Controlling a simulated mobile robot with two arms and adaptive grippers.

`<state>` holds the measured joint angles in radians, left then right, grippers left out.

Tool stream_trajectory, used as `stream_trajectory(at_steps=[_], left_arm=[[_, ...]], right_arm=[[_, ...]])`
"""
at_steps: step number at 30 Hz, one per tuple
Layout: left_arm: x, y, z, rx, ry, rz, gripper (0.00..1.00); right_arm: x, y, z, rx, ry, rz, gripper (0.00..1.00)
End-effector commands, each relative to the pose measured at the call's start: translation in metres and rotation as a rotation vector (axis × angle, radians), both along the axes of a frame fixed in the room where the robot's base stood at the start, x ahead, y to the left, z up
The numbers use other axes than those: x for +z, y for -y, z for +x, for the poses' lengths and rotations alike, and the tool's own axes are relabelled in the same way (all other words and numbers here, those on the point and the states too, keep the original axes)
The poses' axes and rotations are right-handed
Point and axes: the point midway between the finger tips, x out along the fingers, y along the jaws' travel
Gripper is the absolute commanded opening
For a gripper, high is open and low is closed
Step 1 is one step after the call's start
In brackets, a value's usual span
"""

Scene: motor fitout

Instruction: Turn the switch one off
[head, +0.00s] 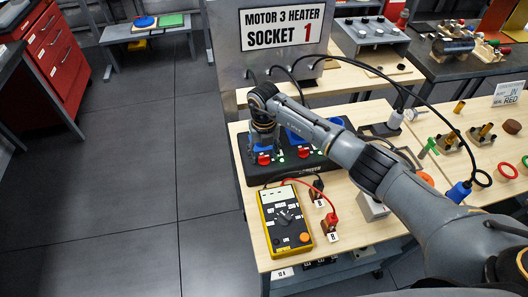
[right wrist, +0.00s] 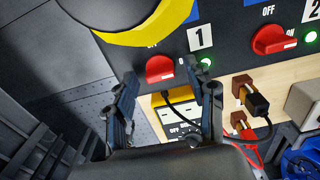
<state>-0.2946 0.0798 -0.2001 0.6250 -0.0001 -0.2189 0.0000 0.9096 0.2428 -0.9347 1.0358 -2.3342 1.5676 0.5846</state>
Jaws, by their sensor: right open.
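Switch one is a red knob (right wrist: 160,68) on a dark panel (head: 301,165), beside the label "1" and a lit green lamp (right wrist: 206,62). My right gripper (right wrist: 170,88) is open, its fingertips on either side just short of the knob in the right wrist view. I cannot tell whether they touch it. In the head view, my right gripper (head: 264,142) hangs over the panel's left end, above the red knob (head: 263,159). A second red knob (right wrist: 274,40), with "OFF" above it, sits to the right with its own green lamp. My left gripper is not in view.
A yellow multimeter (head: 286,219) with red and black leads lies in front of the panel. A large yellow rounded part (right wrist: 150,25) is close to the knob. Floor at left is clear.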

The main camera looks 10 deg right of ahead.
Motion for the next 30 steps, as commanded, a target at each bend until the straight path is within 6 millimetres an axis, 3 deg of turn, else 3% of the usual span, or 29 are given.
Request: stream_trajectory(at_steps=[4, 12, 22, 30], left_arm=[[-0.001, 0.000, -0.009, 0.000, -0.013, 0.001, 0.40], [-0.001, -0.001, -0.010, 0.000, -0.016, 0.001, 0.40], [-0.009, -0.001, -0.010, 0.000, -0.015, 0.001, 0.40], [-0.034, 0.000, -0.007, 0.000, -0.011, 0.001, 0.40]], right_arm=[[0.000, 0.000, 0.000, 0.000, 0.000, 0.000, 0.53], [0.000, 0.000, 0.000, 0.000, 0.000, 0.000, 0.00], [-0.001, 0.001, 0.000, 0.042, 0.001, -0.001, 0.00], [-0.004, 0.001, 0.001, 0.209, 0.002, -0.003, 0.00]])
